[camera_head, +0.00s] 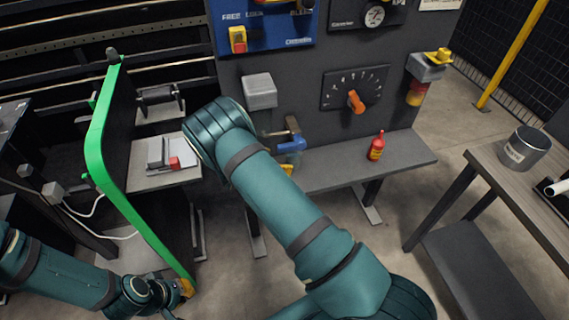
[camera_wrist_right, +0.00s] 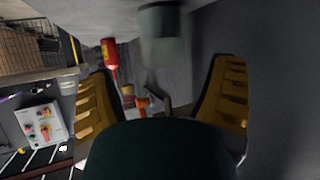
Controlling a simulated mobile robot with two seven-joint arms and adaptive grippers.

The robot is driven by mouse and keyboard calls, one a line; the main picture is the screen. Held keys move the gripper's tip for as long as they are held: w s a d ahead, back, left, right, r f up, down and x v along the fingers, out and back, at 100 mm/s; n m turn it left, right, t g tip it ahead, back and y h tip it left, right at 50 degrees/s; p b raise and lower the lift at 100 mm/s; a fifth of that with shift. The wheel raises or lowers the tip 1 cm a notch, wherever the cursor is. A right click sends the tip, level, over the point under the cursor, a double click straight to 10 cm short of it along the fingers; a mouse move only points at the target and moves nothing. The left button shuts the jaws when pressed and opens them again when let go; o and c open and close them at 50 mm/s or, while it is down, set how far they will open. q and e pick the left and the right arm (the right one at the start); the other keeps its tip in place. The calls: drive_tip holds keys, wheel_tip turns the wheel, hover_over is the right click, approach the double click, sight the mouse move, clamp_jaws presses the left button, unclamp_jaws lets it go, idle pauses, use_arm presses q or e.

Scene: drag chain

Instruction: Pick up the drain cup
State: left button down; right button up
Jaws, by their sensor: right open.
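A blurred grey-green cup-like cylinder (camera_wrist_right: 160,38) shows at the top middle of the right wrist view, beyond and between my right fingertips. It looks like the drain cup, but I cannot be sure. I cannot make it out in the head view, where my right arm covers part of the bench. My right gripper (camera_wrist_right: 170,68) is open, its yellow fingers spread and apart from the cylinder. In the head view only a yellow bit of it (camera_head: 287,169) shows behind the arm.
A red bottle (camera_head: 376,147) stands on the grey bench (camera_head: 405,153); it also shows in the wrist view (camera_wrist_right: 110,54). A blue-handled valve (camera_head: 292,145) is above the bench. A labelled metal can (camera_head: 524,150) stands on the right table. The bench's right end is clear.

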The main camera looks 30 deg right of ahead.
sight(287, 157)
drive_tip(key=shift+w+r+m, duration=0.2)
drive_tip(key=shift+w+m, duration=0.1)
drive_tip(key=shift+m, duration=0.1)
drive_tip(key=shift+a+r+g+h, duration=0.2)
drive_tip(key=shift+a+g+h, duration=0.05)
drive_tip(key=shift+g+h, duration=0.05)
drive_tip(key=shift+r+m, duration=0.1)
drive_tip(key=shift+m, duration=0.2)
drive_tip(key=b+x, duration=0.1)
drive_tip(key=x, duration=0.5)
drive_tip(key=shift+b, duration=0.35)
drive_tip(key=shift+w+d+f, duration=0.1)
drive_tip(key=shift+d+f, duration=0.25)
drive_tip(key=shift+d, duration=0.25)
drive_tip(key=shift+c, duration=0.2)
drive_tip(key=c, duration=1)
drive_tip(key=shift+c, duration=0.2)
